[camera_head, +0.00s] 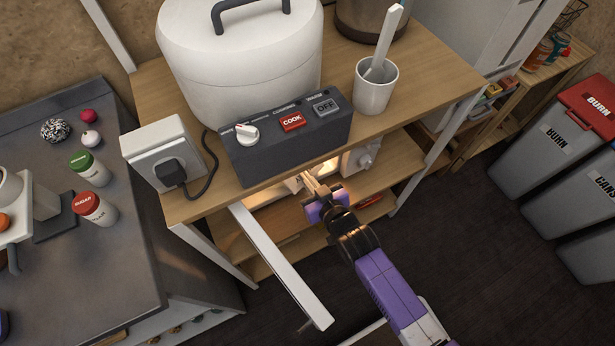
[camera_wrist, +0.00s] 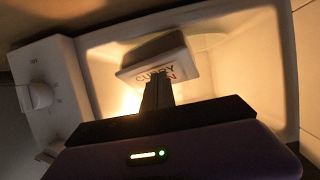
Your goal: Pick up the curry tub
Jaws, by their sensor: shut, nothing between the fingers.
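The curry tub (camera_wrist: 158,60) is a pale tub with "CURRY" lettering on its side, inside a lit white microwave (camera_wrist: 282,60). It looks tilted in the wrist view. My gripper (camera_wrist: 157,84) is shut and empty, with its fingers in front of the tub's lettered side and overlapping its lower part. I cannot tell whether they touch it. In the head view my gripper (camera_head: 312,184) reaches into the microwave (camera_head: 357,160) on the shelf below the wooden top.
A white panel (camera_head: 280,265), seemingly the open microwave door, sticks out left of my arm. The wooden top (camera_head: 430,85) overhangs the opening and bears a cooker (camera_head: 240,70), a control box (camera_head: 290,140) and a white cup (camera_head: 375,90).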

